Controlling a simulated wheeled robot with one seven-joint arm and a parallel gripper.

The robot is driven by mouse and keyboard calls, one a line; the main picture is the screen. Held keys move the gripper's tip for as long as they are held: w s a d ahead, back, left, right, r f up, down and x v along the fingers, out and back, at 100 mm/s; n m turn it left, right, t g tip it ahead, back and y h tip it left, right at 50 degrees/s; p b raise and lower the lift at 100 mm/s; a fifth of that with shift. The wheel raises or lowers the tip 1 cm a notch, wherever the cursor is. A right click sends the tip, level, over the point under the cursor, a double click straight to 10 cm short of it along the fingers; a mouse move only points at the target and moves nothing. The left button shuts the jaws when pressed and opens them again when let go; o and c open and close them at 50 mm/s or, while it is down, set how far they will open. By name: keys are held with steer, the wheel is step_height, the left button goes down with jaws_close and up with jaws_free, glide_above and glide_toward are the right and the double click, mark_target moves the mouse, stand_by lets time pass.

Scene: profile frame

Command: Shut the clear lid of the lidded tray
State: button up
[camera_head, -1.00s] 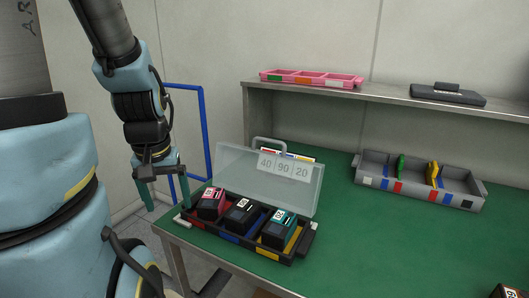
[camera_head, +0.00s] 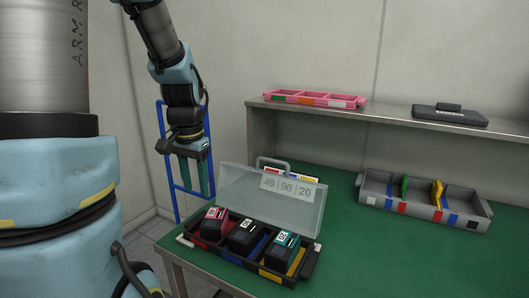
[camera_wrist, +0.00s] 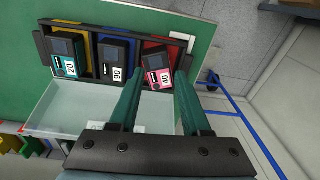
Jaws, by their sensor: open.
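The lidded tray (camera_head: 228,268) is black and stands at the near left corner of the green table. Three boxes sit in the tray: pink-red (camera_head: 214,222), black (camera_head: 244,236) and teal (camera_head: 282,249). The wrist view shows the lid (camera_wrist: 88,106) and the boxes from above. My gripper (camera_head: 195,194) is open and empty, up left of the lid, apart from it. Its two green fingers (camera_wrist: 153,76) show in the wrist view.
A grey bin (camera_head: 420,208) with dividers stands on the table at right. A metal shelf (camera_head: 390,119) behind holds a pink tray (camera_head: 312,99) and a dark case (camera_head: 449,115). A blue frame (camera_head: 168,150) stands behind my gripper. The middle of the table is clear.

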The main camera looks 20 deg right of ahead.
steer(key=w+d+r+m+g+p, duration=0.1)
steer(key=w+d+r+m, duration=0.3)
steer(key=d+m, duration=0.3)
steer(key=w+d+r+m+y+p, duration=0.1)
steer(key=w+d+r+m, duration=0.25)
steer(key=d+m, duration=0.4)
steer(key=w+d+r+m+g+p, duration=0.1)
steer(key=w+d+r+m, duration=0.35)
steer(key=d, duration=0.45)
steer(key=f, duration=0.3)
steer(key=s+f+p, duration=0.1)
steer(key=f, duration=0.3)
steer(key=a+f+p, duration=0.1)
steer(key=f, duration=0.2)
steer(key=shift+s+f, duration=0.3)
steer(key=shift+s, duration=0.1)
steer(key=shift+c, duration=0.3)
jaws_close()
